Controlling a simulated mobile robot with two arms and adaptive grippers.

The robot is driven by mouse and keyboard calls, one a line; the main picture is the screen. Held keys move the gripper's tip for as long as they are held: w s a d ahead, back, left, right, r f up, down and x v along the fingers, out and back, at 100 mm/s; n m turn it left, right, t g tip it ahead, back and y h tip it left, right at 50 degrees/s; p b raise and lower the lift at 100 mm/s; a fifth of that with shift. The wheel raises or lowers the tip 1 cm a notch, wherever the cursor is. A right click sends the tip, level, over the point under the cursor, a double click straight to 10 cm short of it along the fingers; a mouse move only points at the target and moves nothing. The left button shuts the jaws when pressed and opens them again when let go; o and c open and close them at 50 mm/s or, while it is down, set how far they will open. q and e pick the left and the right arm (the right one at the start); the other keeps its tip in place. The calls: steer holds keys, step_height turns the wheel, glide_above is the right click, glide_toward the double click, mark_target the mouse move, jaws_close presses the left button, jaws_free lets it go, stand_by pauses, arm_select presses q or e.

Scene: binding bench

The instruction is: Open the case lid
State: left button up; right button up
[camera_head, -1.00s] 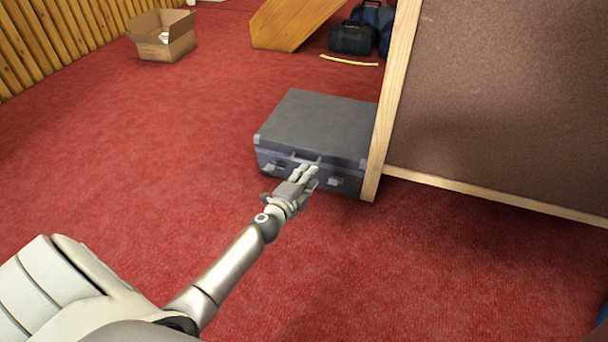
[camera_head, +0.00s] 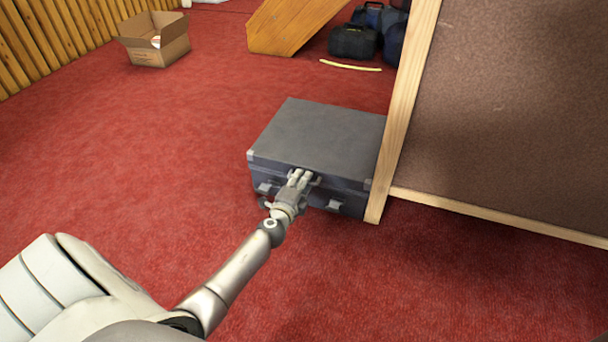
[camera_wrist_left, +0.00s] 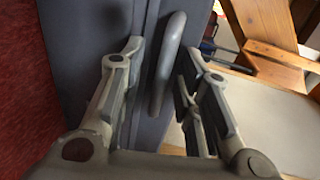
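The grey case (camera_head: 262,173) lies flat on the red carpet with its lid (camera_head: 325,135) closed. Its front, with latches, faces me. My left gripper (camera_head: 300,178) is at the middle of the case front, by the lid's front edge. In the left wrist view the case (camera_wrist_left: 90,45) fills the left part, and a grey curved handle (camera_wrist_left: 170,55) lies between the spread fingers of my left gripper (camera_wrist_left: 163,70). The fingers are open, with gaps to the handle. My right gripper is not in view.
A framed brown panel (camera_head: 500,110) stands close against the case's right side, its wooden post (camera_head: 402,110) touching or nearly touching it. An open cardboard box (camera_head: 150,50), a wooden ramp (camera_head: 290,27), a yellow strip (camera_head: 350,66) and dark bags (camera_head: 352,42) are farther back. Carpet left is clear.

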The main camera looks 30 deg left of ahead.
arm_select(q)
steer(key=shift+w, duration=0.2)
jaws_close()
stand_by(0.4)
